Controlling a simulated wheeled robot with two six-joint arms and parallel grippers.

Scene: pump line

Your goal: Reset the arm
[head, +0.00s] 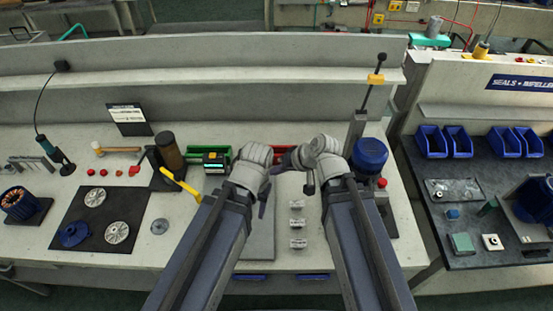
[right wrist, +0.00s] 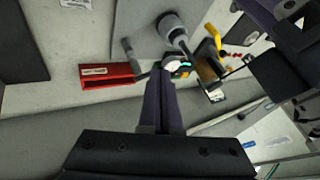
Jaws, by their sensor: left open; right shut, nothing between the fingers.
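My left gripper (head: 266,193) is in the head view, low over the grey mat in the middle of the bench, with its fingers apart and nothing between them. My right gripper (head: 290,160) is a little higher, in front of the red bin (head: 284,148); its fingers are together and empty. In the right wrist view its dark shut fingers (right wrist: 163,100) point up the picture, beside the red bin (right wrist: 106,77). Both arms reach forward over the bench, their wrists close together. Part of the mat is hidden by my arms.
Small metal blocks (head: 297,224) lie between my arms. A green bin (head: 196,162), a yellow-handled tool (head: 181,185) and a dark cylinder (head: 169,150) stand left. A blue-topped pump (head: 370,153) is close to my right wrist. A black mat (head: 98,220) holds round parts.

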